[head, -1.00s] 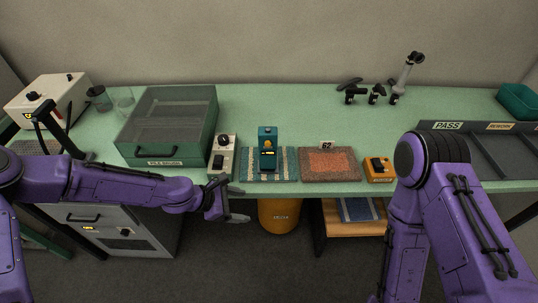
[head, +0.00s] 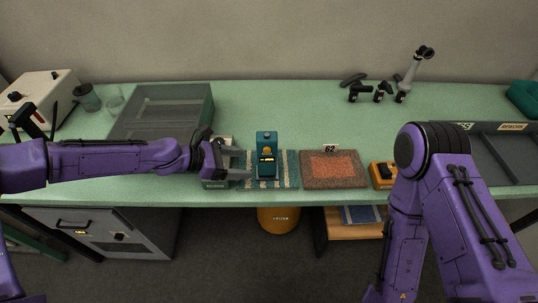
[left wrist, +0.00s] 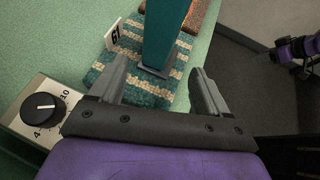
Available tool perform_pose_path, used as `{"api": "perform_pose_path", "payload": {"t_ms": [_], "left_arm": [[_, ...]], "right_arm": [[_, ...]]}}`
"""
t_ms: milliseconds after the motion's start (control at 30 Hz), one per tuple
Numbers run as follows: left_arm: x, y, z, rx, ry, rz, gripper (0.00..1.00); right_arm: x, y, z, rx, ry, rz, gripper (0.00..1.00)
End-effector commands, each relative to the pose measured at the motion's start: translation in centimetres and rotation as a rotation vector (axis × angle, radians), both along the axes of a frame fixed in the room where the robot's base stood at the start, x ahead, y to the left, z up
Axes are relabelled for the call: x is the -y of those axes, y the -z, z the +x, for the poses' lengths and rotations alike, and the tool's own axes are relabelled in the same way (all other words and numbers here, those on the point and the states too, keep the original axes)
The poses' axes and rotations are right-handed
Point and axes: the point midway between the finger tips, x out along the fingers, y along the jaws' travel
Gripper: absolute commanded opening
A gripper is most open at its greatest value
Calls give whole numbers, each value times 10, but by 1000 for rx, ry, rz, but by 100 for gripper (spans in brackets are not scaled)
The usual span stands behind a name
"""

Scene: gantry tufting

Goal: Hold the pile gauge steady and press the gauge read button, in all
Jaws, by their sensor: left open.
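The teal pile gauge (head: 266,146) stands upright on a teal and cream striped carpet sample (head: 290,180). A small round button (head: 266,134) shows on its top; I cannot tell whether it is the read button. My left gripper (head: 243,165) is open and empty, just left of the gauge, with its fingers pointing at it. In the left wrist view the gauge (left wrist: 165,35) rises just beyond the open fingertips (left wrist: 160,80), roughly between them, and the fingers look apart from it. My right gripper is out of view; only the right arm shows.
A control box with a black dial (left wrist: 42,108) sits close to the left gripper. A red-brown carpet sample (head: 333,182) with a "62" tag and an orange device (head: 381,176) lie to the right. A grey bin (head: 165,105) stands behind the left arm.

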Motion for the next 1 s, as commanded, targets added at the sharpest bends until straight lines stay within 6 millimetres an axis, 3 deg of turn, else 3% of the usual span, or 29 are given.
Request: {"api": "perform_pose_path", "payload": {"t_ms": [33, 267, 500, 867, 900, 1000], "left_arm": [[6, 12, 1, 2, 1, 1, 77], [40, 33, 11, 1, 0, 1, 77], [68, 43, 20, 0, 1, 2, 77], [75, 43, 22, 1, 2, 1, 77], [75, 44, 22, 0, 1, 1, 73], [75, 44, 22, 0, 1, 1, 41]], "right_arm": [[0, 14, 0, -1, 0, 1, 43], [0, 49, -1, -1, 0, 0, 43], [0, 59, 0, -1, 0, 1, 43], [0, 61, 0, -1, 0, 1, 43], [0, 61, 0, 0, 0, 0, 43], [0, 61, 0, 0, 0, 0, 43]]}}
